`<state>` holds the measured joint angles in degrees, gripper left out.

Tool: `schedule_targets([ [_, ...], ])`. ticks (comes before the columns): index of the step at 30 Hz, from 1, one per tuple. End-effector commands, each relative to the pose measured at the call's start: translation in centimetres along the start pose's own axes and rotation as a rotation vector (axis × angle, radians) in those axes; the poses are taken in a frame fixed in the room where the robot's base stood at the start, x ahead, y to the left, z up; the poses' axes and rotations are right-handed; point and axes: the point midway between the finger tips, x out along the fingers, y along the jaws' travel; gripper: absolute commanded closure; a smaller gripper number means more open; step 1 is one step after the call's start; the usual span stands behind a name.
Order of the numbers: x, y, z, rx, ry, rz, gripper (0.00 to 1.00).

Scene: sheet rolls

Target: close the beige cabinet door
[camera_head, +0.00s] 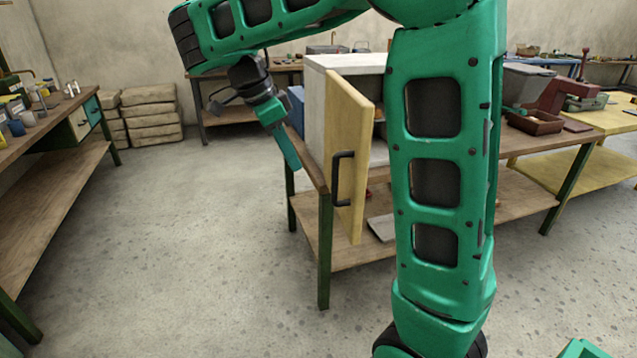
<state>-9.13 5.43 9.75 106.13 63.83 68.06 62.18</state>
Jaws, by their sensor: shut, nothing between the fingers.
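The beige cabinet door (348,120) stands open, swung out toward me from a white cabinet (345,62) on a wooden workbench. A dark handle (341,178) is on the door's outer face, near its free edge. My gripper (291,158) is shut and empty, pointing down to the left of the door, with a gap between them in the picture. Whether it is nearer or farther than the door is hard to tell. My green arm hides the right part of the cabinet and most of its inside.
The cabinet's workbench (324,262) has a lower shelf. A blue box (296,104) sits left of the cabinet. A vise (570,92) and a brown tray (534,122) lie to the right. Another bench (45,205) lines the left side. Floor between the benches is clear.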

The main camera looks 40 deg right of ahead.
Motion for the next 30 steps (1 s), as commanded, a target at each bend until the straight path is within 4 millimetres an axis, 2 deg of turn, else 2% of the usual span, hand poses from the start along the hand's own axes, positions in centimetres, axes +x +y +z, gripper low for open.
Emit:
schedule_targets([
  [15,8.9,0.1,-0.1,-0.003,-0.001,0.003,1.0],
  [21,9.6,0.0,-2.6,0.0,-0.002,-0.001,1.0],
  [30,10.1,0.0,-3.7,-0.004,-0.002,0.0,1.0],
])
